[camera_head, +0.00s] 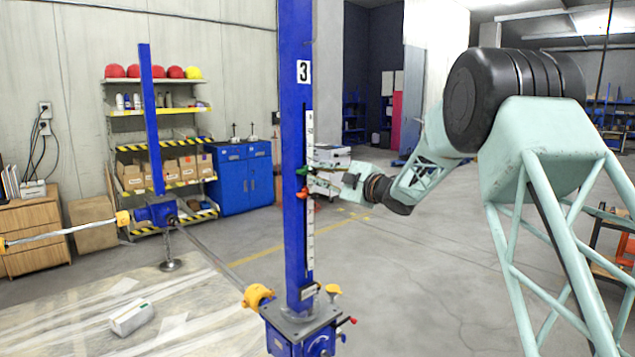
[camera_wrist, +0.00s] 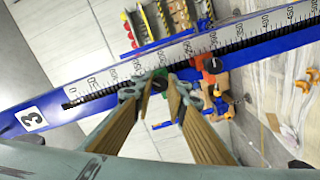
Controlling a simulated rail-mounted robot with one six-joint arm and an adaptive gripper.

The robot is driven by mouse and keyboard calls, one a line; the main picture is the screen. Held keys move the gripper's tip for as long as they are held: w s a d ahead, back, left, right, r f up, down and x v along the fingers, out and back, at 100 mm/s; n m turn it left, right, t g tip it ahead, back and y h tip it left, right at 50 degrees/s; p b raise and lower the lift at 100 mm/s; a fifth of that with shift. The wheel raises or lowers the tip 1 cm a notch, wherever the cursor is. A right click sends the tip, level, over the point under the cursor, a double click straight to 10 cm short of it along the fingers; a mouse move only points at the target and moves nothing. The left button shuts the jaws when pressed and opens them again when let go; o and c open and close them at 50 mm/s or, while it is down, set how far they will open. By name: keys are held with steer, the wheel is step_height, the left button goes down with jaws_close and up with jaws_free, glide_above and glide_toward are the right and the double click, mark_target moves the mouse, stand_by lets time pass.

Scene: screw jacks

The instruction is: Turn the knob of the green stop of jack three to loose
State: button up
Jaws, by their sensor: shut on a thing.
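Jack three is a tall blue post (camera_head: 295,110) with a "3" label and a white scale, upright in the head view. In the wrist view the same post (camera_wrist: 100,95) runs slantwise. The green stop (camera_head: 302,171) sits on the post above the red stop (camera_head: 304,193). In the wrist view the green stop (camera_wrist: 160,74) is largely hidden between my fingertips. My gripper (camera_wrist: 158,88) is shut on its knob, with one finger on each side. In the head view my gripper (camera_head: 322,173) reaches the post from the right. The knob's exact angle cannot be told.
The red stop (camera_wrist: 208,65) is close beside my right finger in the wrist view. Another blue jack post (camera_head: 152,120) stands to the left. Yellow parts (camera_head: 258,296) stick out at jack three's base. The floor to the right of the post is open.

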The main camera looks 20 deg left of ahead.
steer(key=shift+f+n+b, duration=0.15)
steer(key=shift+n+b, duration=2.25)
steer(key=shift+b, duration=0.8)
steer(key=n+b, duration=0.5)
steer(key=n, duration=0.2)
steer(key=shift+n, duration=3)
steer(key=o, duration=0.9)
steer(key=shift+v, duration=6.05)
